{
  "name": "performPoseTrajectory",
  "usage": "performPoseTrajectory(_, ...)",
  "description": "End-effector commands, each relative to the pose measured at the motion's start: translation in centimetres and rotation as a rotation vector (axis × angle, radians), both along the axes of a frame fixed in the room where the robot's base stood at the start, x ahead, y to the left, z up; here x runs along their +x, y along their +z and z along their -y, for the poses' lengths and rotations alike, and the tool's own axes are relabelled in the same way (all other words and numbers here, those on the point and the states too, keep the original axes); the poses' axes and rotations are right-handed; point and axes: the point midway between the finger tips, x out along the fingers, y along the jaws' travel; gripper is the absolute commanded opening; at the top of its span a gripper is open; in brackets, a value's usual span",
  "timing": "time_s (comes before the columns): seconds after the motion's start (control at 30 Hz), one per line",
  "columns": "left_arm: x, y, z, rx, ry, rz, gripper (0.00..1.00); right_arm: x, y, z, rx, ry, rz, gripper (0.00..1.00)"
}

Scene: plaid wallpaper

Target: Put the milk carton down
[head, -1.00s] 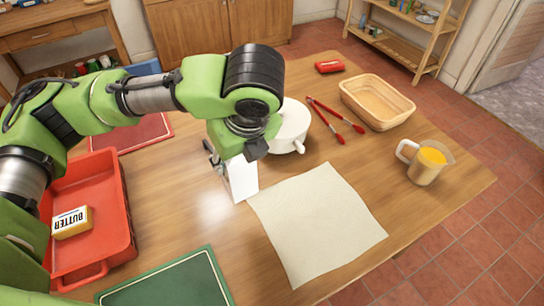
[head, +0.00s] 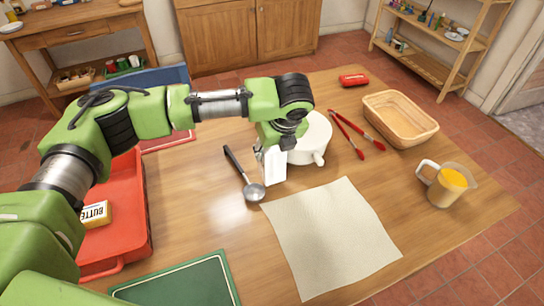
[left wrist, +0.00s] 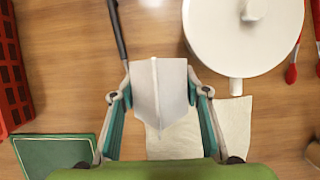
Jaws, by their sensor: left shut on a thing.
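A white milk carton (head: 274,166) is in my left gripper (head: 270,150), in the middle of the table beside a white pot. In the left wrist view the carton (left wrist: 160,92) sits between the two fingers of the gripper (left wrist: 160,98), with its ridged top toward the camera. The fingers are shut on it. The carton looks upright. I cannot tell whether its base touches the table. My right gripper is not in view.
Close around the carton are the white pot (head: 312,138), a ladle (head: 252,188) and a cream cloth (head: 330,235). Red tongs (head: 357,130), a basket (head: 400,118), a juice jug (head: 445,185), a red tray (head: 135,225) with butter (head: 96,215) and a green board (head: 185,285) stand farther off.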

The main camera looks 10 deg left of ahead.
Motion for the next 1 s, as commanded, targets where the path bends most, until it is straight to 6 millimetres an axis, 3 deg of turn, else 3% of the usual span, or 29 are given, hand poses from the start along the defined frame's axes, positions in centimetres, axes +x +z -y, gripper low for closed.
performPoseTrajectory(0.3,0.5,-3.3,-0.1,0.001,0.001,0.001,0.07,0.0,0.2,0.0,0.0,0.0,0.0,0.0)
performPoseTrajectory(0.67,0.5,-3.8,0.0,-0.001,0.001,0.002,0.07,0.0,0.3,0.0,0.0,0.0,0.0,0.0)
performPoseTrajectory(0.7,0.4,-3.9,0.0,-0.001,0.0,-0.001,0.5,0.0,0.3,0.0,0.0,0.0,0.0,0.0)
performPoseTrajectory(0.73,0.4,-3.9,0.0,0.0,0.0,0.0,0.58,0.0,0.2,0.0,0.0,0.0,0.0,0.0)
performPoseTrajectory(1.0,0.4,-3.9,-0.1,0.001,0.0,-0.001,0.59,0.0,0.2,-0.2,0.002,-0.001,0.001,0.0)
